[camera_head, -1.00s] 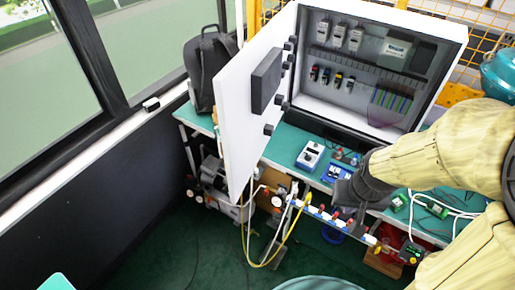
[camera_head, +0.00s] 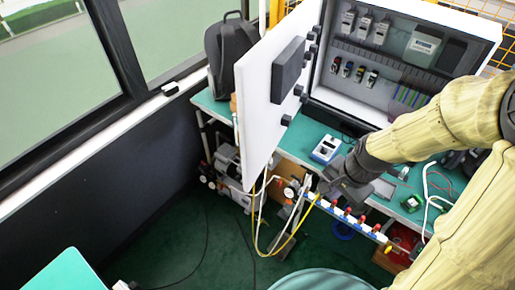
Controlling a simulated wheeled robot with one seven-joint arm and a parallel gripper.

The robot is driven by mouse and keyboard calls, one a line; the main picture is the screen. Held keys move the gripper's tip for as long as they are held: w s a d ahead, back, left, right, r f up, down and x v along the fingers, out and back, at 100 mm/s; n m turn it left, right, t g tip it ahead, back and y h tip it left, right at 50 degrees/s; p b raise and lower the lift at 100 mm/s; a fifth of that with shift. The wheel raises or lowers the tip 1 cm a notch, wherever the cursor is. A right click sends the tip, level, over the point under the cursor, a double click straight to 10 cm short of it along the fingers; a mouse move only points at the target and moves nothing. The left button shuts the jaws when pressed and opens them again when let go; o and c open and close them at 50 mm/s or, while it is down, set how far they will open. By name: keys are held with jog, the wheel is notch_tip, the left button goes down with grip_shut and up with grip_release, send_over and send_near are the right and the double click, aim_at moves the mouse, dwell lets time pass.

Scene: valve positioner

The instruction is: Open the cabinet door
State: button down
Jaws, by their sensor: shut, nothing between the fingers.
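The white cabinet (camera_head: 478,20) stands on the bench with its front open, showing meters and breakers inside. Its white door (camera_head: 255,95) is swung out to the left, standing wide open, with a dark box (camera_head: 288,70) and several black knobs on its face. My gripper (camera_head: 328,188) is a dark shape at the end of my tan arm, low in front of the bench. It is right of the door's lower edge and appears apart from it. The fingers look closed with nothing held, though they are small and dark here.
The green bench (camera_head: 312,135) carries a blue-and-white device (camera_head: 326,149). A rail with red knobs (camera_head: 362,219) runs just below my gripper. A black backpack (camera_head: 228,55) stands behind the door. Hoses and a pump (camera_head: 228,165) are below. Green floor (camera_head: 190,240) is open at left.

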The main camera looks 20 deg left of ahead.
jog(key=w+a+r+m+y, duration=0.6)
jog(key=a+m, duration=0.5)
jog(key=m, duration=0.2)
jog(key=shift+a+r+t+y+b, duration=0.25)
jog(key=shift+r+y, duration=0.35)
jog(key=shift+r, duration=0.3)
jog(key=shift+w, duration=0.1)
jog(key=shift+f, duration=0.1)
send_near(248, 151)
notch_tip(248, 151, down, 4)
jog(key=shift+w+a+p, duration=0.25)
jog(key=shift+a+p, duration=0.3)
jog(key=shift+a, duration=0.5)
jog(key=shift+w+a+p, duration=0.25)
jog(key=shift+a+p, duration=0.25)
jog(key=shift+a, duration=0.55)
